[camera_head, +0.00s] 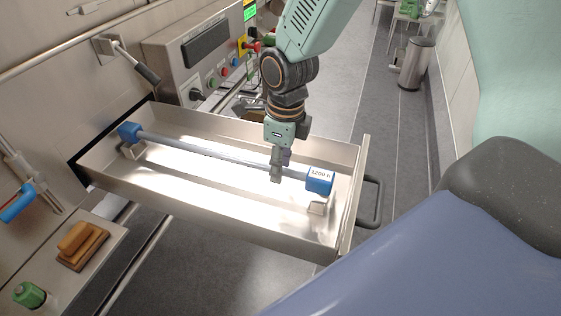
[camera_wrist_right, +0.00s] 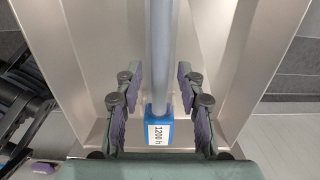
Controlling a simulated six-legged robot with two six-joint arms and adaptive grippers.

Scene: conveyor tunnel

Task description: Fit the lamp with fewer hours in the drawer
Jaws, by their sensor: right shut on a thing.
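The lamp (camera_head: 220,155) is a long grey tube with a blue cap at each end. My right gripper (camera_head: 276,175) is shut on the tube near the labelled cap. No second lamp is clearly seen. My left gripper is out of view.
A control panel (camera_head: 195,55) with buttons and a green display stands behind the drawer. The drawer handle (camera_head: 372,203) sticks out right. A bin (camera_head: 416,62) stands on the far floor.

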